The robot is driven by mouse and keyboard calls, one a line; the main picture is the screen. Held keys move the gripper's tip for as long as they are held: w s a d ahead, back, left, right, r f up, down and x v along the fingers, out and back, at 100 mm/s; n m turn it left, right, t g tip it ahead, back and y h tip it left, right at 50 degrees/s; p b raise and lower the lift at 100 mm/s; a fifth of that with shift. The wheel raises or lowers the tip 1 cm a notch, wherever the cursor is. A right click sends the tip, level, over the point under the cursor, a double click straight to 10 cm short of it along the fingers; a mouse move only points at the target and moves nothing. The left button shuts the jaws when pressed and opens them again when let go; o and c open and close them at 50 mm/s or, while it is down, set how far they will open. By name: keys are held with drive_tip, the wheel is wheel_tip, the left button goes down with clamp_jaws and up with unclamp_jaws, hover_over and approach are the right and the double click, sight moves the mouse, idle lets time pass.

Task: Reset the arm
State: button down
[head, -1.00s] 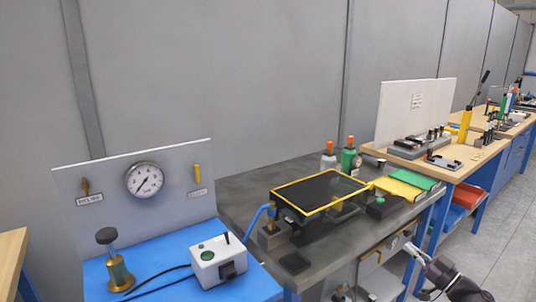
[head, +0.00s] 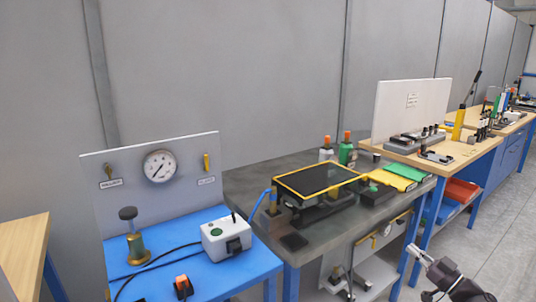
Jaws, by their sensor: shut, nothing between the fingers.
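My gripper (head: 418,274) shows at the lower right of the head view, in front of the grey-topped bench (head: 246,190). It is shut and empty, and apart from the benches and everything on them. Part of my dark arm shows behind it at the bottom edge.
A blue-topped bench (head: 262,262) at left carries a gauge panel (head: 120,168), a white control box (head: 227,236) and a brass valve (head: 136,246). The grey bench holds a yellow-framed black panel (head: 318,182) and bottles (head: 345,150). Grey floor (head: 490,240) is clear at right.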

drive_tip(key=w+a+f+g, duration=0.2)
drive_tip(key=a+f+g, duration=0.7)
drive_tip(key=a, duration=0.4)
drive_tip(key=s+a+f+m+g+h, duration=0.3)
drive_tip(key=a+f+g+h, duration=0.1)
drive_tip(key=f+h, duration=0.25)
drive_tip(key=s+a+f+m+g+h, duration=0.3)
drive_tip(key=a+f+m+g+h, duration=0.15)
drive_tip(key=f, duration=0.35)
wheel_tip(320, 180, up, 18)
drive_tip(key=h+p, duration=0.1)
drive_tip(key=p, duration=1.6)
drive_tip(key=shift+r+n+p, duration=0.15)
drive_tip(key=shift+n+p, duration=0.2)
drive_tip(key=shift+p, duration=0.05)
